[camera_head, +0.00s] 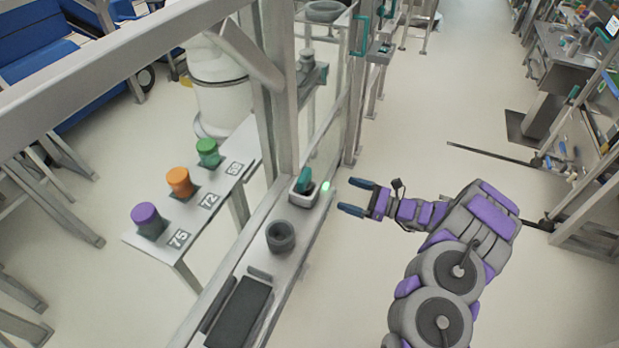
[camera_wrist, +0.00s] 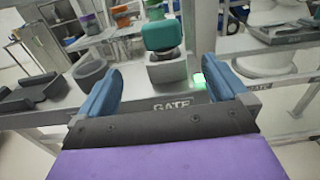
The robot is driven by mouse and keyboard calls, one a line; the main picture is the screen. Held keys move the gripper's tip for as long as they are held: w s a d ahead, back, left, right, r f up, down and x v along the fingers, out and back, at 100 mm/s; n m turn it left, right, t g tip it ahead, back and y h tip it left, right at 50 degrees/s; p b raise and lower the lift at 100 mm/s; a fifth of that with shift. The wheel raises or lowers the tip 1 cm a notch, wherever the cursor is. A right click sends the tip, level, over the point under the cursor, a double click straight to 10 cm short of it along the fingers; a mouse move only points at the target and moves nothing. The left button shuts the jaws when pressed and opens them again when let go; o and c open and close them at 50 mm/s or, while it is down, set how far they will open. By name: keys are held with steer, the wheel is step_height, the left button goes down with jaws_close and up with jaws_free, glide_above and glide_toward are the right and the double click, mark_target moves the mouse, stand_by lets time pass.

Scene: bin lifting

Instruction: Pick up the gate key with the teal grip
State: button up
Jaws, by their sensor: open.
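The gate key with the teal grip (camera_head: 304,180) stands upright in a pale square socket (camera_head: 303,195) on a narrow grey ledge. In the wrist view its teal grip (camera_wrist: 163,35) is ahead of my gripper, between the lines of the two fingers and slightly above them. My gripper (camera_head: 357,196) is open and empty, to the right of the key and apart from it. Its blue fingers also show in the wrist view (camera_wrist: 164,92). A "GATE" label (camera_wrist: 172,106) is on the ledge front below the key.
A round grey cup (camera_head: 281,236) and a dark tray (camera_head: 239,312) sit on the same ledge. A green light (camera_head: 325,186) glows beside the socket. A frame post (camera_head: 281,100) rises behind the key. Purple, orange and green knobs (camera_head: 179,181) stand on a numbered shelf beyond.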

mark_target(308, 182)
steer(key=b+x, duration=0.1)
steer(key=x, duration=1)
steer(key=shift+a+f+b, duration=0.15)
steer(key=shift+a+b, duration=0.2)
steer(key=shift+w+r+b+x, duration=0.1)
steer(key=shift+r+b+x, duration=0.1)
steer(key=shift+x, duration=0.85)
steer(key=shift+w+r+b+x, duration=0.1)
steer(key=shift+r+b+x, duration=0.05)
steer(key=shift+x, duration=0.9)
steer(key=shift+w+r+b+x, duration=0.1)
steer(key=shift+r+b+x, duration=0.1)
steer(key=shift+x, duration=0.85)
steer(key=shift+d, duration=0.15)
steer(key=shift+c, duration=0.3)
steer(key=shift+d, duration=0.15)
steer(key=c, duration=1)
steer(key=shift+o, duration=0.2)
steer(key=shift+r, duration=0.1)
step_height(308, 182, up, 10)
steer(key=p, duration=0.1)
steer(key=shift+p, duration=0.35)
